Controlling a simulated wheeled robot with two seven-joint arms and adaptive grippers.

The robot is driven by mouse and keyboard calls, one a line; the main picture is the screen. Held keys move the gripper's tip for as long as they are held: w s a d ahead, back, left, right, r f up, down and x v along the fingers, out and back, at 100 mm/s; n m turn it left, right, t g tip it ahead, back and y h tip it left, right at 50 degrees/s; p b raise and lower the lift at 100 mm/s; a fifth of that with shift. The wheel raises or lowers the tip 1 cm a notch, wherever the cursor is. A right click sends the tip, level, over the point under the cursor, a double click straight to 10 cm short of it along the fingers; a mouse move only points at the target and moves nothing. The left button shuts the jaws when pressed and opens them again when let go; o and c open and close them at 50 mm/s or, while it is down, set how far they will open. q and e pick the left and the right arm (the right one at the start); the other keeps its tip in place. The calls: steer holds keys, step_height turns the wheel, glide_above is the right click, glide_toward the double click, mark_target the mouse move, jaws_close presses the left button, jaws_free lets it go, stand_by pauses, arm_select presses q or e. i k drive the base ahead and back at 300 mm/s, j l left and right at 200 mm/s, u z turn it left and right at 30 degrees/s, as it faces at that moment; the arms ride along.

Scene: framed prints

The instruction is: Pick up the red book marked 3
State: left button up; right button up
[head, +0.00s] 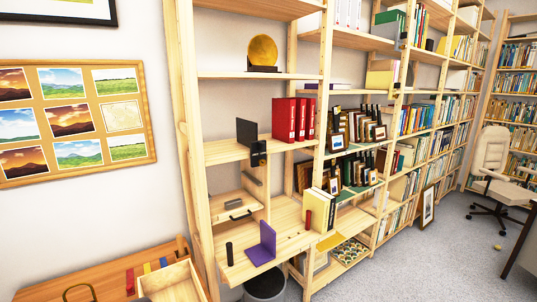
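Several red books stand upright side by side on a wooden shelf in the middle of the head view. The widest visible one is the left red book (284,120), with its broad side showing. A second red book (301,120) and a third red book (310,119) stand to its right. Pale markings show on their spines, but they are too small to read, so I cannot tell which is marked 3. Neither of my grippers is in view.
A dark bookend (246,132) stands left of the red books. Below, a purple bookend (262,243) and cream books (319,210) stand on a lower shelf. A wooden desk (105,279) with an open box is at bottom left. An office chair (492,160) stands on open carpet at right.

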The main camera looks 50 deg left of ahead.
mark_target(283, 110)
steer(key=u, duration=1.65)
steer(key=i+l+u, duration=0.1)
steer(key=l, duration=0.25)
steer(key=i+l+u, duration=0.1)
steer(key=i+l, duration=0.15)
steer(key=i+l+u, duration=0.1)
steer(key=l, duration=0.4)
steer(key=i+l+u, duration=0.1)
steer(key=i+l, duration=0.15)
steer(key=i+l+u, duration=0.1)
steer(key=l, duration=0.4)
steer(key=i+l+u, duration=0.1)
steer(key=l, duration=0.35)
steer(key=i+l+u, duration=0.15)
steer(key=l, duration=0.25)
steer(key=i+l+u, duration=0.1)
steer(key=l, duration=0.3)
